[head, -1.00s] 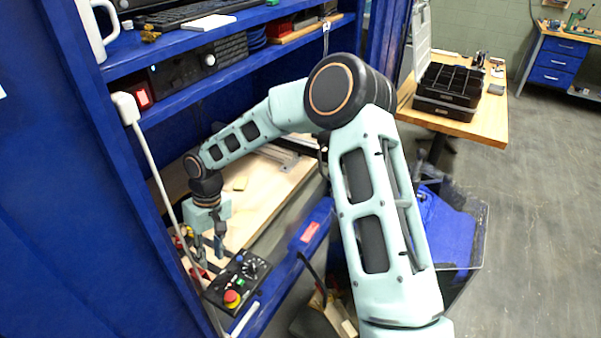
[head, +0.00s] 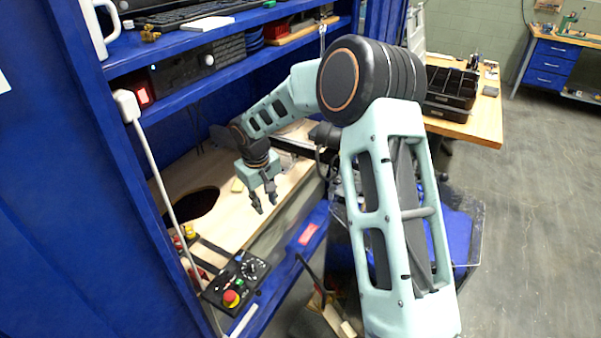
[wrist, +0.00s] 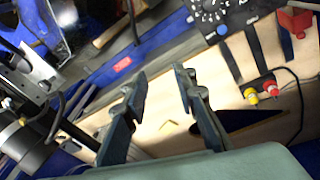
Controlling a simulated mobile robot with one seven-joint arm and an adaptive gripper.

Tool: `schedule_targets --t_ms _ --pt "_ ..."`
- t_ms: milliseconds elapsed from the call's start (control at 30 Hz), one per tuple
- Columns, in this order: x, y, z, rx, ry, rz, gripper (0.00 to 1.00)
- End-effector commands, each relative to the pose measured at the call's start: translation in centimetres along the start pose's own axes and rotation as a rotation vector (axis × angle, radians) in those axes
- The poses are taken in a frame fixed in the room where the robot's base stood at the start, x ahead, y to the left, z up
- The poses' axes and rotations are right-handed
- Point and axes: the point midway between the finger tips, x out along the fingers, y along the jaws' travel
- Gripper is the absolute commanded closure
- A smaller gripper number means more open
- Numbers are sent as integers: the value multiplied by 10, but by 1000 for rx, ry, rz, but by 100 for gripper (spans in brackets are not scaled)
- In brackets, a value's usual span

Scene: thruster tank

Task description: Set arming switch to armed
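A black control panel (head: 244,292) sits at the front edge of the wooden bench, with a red push button (head: 231,297), a dial (head: 253,268) and a blue button (head: 238,257). The wrist view shows part of the panel with its dial (wrist: 209,12) and blue button (wrist: 222,29) at the top. I cannot tell which control is the arming switch or its position. My gripper (head: 266,204) is open and empty above the bench, behind and to the right of the panel. Its spread fingers (wrist: 160,76) hold nothing in the wrist view.
A red part (wrist: 297,20) and yellow and red connectors (wrist: 260,91) with a black cable stand beside the panel. A dark round hole (head: 196,203) opens in the bench top. A white cable (head: 165,190) hangs along the left. The blue shelf (head: 245,72) is above.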

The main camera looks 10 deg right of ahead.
Motion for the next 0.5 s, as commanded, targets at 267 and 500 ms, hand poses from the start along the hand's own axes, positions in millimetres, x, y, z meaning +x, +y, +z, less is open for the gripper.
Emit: schedule_targets --t_ms 267,500 --pt "-18 52 -6 30 36 89 75" --pt "-34 90 -8 51 59 155 75"
